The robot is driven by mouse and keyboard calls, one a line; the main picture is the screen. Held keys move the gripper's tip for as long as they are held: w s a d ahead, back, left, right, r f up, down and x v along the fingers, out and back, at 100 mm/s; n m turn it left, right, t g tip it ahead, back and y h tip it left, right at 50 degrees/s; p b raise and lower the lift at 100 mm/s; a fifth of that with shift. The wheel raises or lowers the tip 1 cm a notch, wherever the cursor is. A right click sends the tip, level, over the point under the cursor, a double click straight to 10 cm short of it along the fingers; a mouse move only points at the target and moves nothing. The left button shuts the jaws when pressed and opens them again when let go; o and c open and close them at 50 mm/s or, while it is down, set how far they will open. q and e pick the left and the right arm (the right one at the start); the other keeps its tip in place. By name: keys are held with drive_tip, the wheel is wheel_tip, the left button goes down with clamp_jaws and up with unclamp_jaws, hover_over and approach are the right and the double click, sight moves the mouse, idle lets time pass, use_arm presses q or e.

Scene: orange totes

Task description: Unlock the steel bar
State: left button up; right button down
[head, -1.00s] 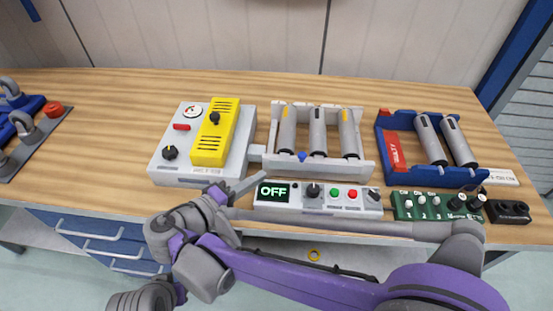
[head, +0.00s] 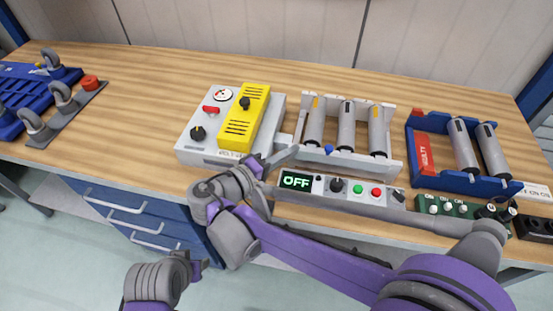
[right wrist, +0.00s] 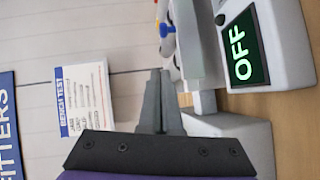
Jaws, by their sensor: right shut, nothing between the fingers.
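A grey rack (head: 342,160) holds several steel rollers behind its front rail. A blue-tipped knob (head: 328,149) sits on that rail, and a blue and red tip (right wrist: 167,30) shows in the right wrist view. I cannot tell which part is the steel bar. My right gripper (head: 294,150) is shut and empty at the rack's front left corner, beside the grey box; its closed fingers (right wrist: 158,75) point toward the blue tip, apart from it. The display (head: 297,181) on the control panel reads OFF.
A grey box with a yellow cover (head: 246,117) stands left of the rack. A blue tray (head: 455,178) marked FAULTY holds two rollers at right. A green switch board (head: 446,208) lies in front. Wood between is clear.

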sight(329, 154)
drive_tip(key=x, duration=0.3)
drive_tip(key=shift+w+d, duration=0.15)
drive_tip(key=shift+d, duration=0.15)
drive_tip(key=shift+s+d+f, duration=0.15)
drive_tip(key=shift+d, duration=0.45)
drive_tip(key=shift+s+d+f, duration=0.1)
drive_tip(key=shift+d+f, duration=0.05)
drive_tip(key=shift+d, duration=0.4)
drive_tip(key=shift+s+d+f, duration=0.1)
drive_tip(key=shift+d+f, duration=0.05)
drive_tip(key=shift+d, duration=0.35)
drive_tip(key=d, duration=0.2)
drive_tip(key=s+d, duration=0.1)
drive_tip(key=d, duration=0.1)
drive_tip(key=shift+s, duration=0.1)
drive_tip(key=shift+a, duration=0.1)
drive_tip(key=shift+p, duration=0.3)
